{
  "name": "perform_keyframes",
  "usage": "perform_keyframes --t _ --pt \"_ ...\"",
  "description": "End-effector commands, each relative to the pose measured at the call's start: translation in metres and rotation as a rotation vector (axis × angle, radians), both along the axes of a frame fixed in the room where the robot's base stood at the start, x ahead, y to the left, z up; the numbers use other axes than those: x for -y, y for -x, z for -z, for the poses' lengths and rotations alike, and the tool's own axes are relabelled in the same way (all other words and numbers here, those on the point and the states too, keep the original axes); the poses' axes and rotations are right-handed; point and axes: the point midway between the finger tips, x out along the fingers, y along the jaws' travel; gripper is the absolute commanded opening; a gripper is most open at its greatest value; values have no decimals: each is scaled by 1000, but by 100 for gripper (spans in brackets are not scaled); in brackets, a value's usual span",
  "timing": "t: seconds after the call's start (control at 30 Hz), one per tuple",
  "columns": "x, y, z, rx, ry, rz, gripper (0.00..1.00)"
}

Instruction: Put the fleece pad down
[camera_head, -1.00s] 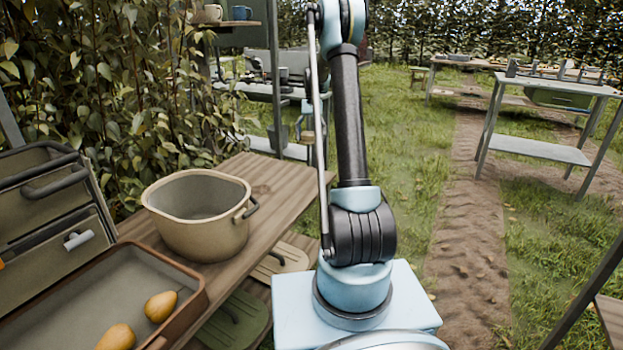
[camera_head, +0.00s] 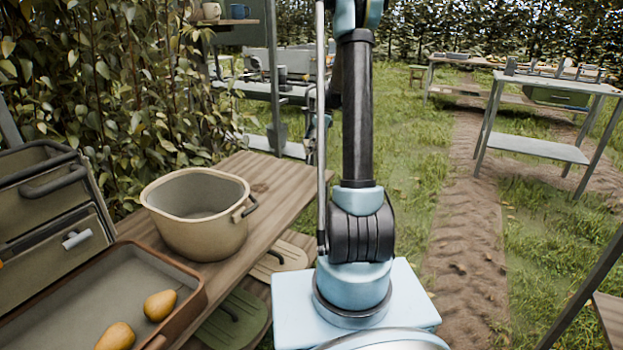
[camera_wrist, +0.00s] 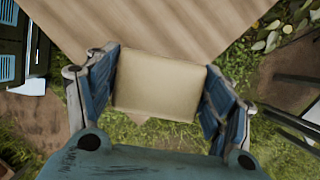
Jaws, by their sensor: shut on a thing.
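The fleece pad (camera_wrist: 158,85) is a cream, roughly rectangular pad in the wrist view. My gripper (camera_wrist: 158,90) is shut on it, with one blue-lined finger on each side. The far edge of the pad overlaps a bare wooden surface (camera_wrist: 150,25) in the picture. Grass shows around its near part. Whether the pad touches the wood I cannot tell. In the head view my arm rises in the middle, and neither the gripper nor the pad can be made out there.
In the head view a wooden bench (camera_head: 265,190) stands left of my arm. It bears a cream pot (camera_head: 198,225) and a tray (camera_head: 60,290) with two pears (camera_head: 160,305). A grey table (camera_head: 540,150) stands at right. A dirt path (camera_head: 470,240) lies between.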

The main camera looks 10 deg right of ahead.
Motion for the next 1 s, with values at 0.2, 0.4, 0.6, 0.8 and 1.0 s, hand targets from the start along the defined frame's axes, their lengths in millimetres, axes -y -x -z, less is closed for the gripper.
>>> perform_keyframes --t 0.2,0.4,0.6,0.8,1.0 --pt "-1 15 3 0 1 367 36" --pt "0 21 3 -1 1 566 36" --pt "0 22 16 -1 2 622 36" --pt "0 22 48 -2 2 622 36" --pt "0 22 62 -2 2 621 36"
